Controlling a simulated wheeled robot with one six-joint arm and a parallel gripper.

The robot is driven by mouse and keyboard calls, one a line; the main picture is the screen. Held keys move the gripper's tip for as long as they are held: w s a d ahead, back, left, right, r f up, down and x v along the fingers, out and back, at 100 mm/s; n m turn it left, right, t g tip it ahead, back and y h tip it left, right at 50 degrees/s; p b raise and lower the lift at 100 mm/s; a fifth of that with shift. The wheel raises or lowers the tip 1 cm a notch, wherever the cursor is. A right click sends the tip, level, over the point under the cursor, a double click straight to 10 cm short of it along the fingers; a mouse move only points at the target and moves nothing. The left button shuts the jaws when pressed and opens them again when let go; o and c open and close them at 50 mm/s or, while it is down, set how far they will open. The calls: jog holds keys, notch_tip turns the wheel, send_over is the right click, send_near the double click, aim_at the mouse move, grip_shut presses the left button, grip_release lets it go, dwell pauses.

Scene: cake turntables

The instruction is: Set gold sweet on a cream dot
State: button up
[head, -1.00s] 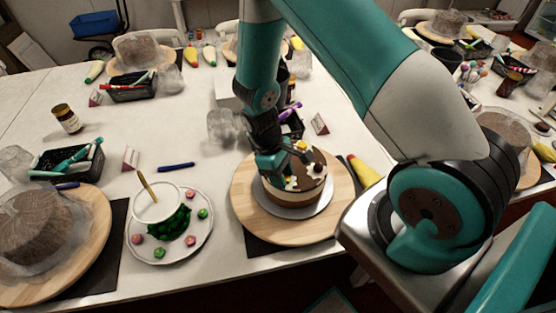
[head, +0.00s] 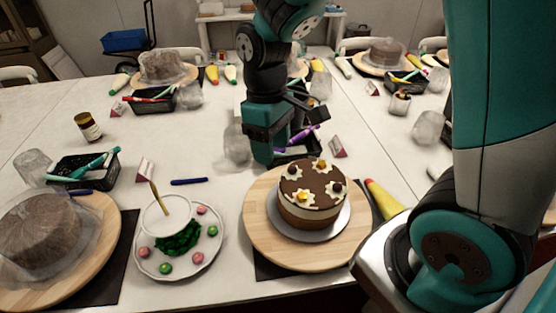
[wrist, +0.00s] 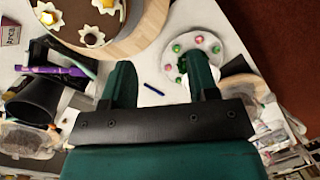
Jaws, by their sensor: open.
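The cake (head: 312,212), brown-topped with a pale side band, stands on a silver board on a wooden turntable (head: 262,238). White flower-shaped cream dots ring its top. A gold sweet (head: 320,163) sits on the back dot and another gold sweet (head: 303,197) on the front dot. Dark sweets (head: 337,186) show on the top too.
A white saucer (head: 150,270) with pink and green sweets and a cup (head: 167,222) stands left of the cake. A blue pen (head: 189,181) lies behind it. A black basket (head: 300,155), a card (head: 337,147) and a clear cup (head: 236,145) are near my gripper.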

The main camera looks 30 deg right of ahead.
jog(key=s+a+r+t+y, duration=0.1)
jog(key=s+a+r+y, duration=0.1)
jog(key=s, duration=0.5)
jog(key=s+a+r+t+y, duration=0.1)
jog(key=s+a+r, duration=0.4)
jog(key=s+r, duration=0.1)
jog(key=shift+s+a+r+n+y, duration=0.2)
jog(key=shift+s+r+n+y, duration=0.2)
jog(key=shift+r, duration=0.4)
jog(key=shift+f, duration=0.15)
